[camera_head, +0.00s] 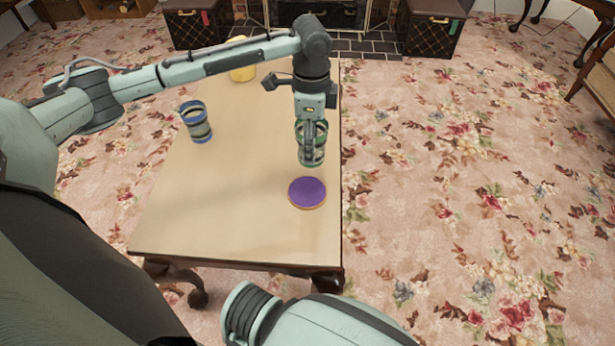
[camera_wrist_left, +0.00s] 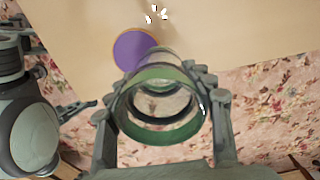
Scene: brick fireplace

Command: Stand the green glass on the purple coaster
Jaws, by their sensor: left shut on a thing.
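The green glass (camera_head: 318,157) is a clear tumbler with green bands, held upright by my left gripper (camera_head: 311,135). The gripper comes down from above and is shut on the glass. In the left wrist view the green glass (camera_wrist_left: 165,128) sits between the two fingers of my left gripper (camera_wrist_left: 160,105). The round purple coaster (camera_head: 307,192) lies flat near the table's right edge, just in front of the glass. In the wrist view the coaster (camera_wrist_left: 130,50) shows beyond the glass, partly covered by it.
A blue-banded glass (camera_head: 196,122) stands on the left of the wooden table (camera_head: 220,200). A yellow object (camera_head: 243,73) stands at the table's back, partly behind my arm.

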